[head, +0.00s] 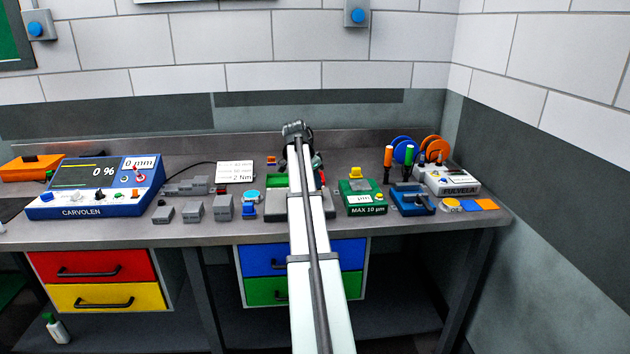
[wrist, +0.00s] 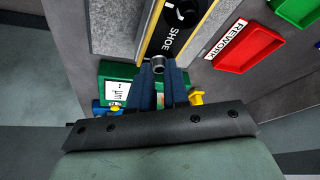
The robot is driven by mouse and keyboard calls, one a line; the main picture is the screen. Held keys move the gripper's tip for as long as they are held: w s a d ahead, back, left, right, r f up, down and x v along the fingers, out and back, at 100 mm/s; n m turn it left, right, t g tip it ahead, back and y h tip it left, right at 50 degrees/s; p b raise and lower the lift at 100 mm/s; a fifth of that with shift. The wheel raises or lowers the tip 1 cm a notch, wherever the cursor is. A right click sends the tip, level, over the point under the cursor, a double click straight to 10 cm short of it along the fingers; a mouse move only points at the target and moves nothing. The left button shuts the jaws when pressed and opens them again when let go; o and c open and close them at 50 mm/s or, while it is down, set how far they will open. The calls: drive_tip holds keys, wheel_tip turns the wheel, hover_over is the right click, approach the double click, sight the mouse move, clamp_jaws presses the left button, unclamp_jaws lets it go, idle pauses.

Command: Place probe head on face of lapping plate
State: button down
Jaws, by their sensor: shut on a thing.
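My gripper (wrist: 160,80) shows in the wrist view with its dark blue fingers close together. Between the fingertips is a small grey metal cylinder with a round open end (wrist: 158,64), which looks like the probe head; the fingers hide most of it. It is beside the lower end of a black and yellow strip marked SHOE (wrist: 172,30). I cannot tell whether they touch. In the head view my arm covers the gripper and the bench around it. I cannot pick out the lapping plate with certainty.
A green box marked MAX 10 µm (head: 362,205) stands right of my arm. A blue fixture (head: 412,203) and a grey unit (head: 455,181) stand further right. Grey blocks (head: 194,211) and a blue console (head: 95,190) stand left. A red REWORK tray (wrist: 245,48) is near the gripper.

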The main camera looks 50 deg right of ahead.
drive_tip(key=shift+f, duration=0.1)
drive_tip(key=c, duration=1.1)
unclamp_jaws()
drive_tip(key=v, duration=1.2)
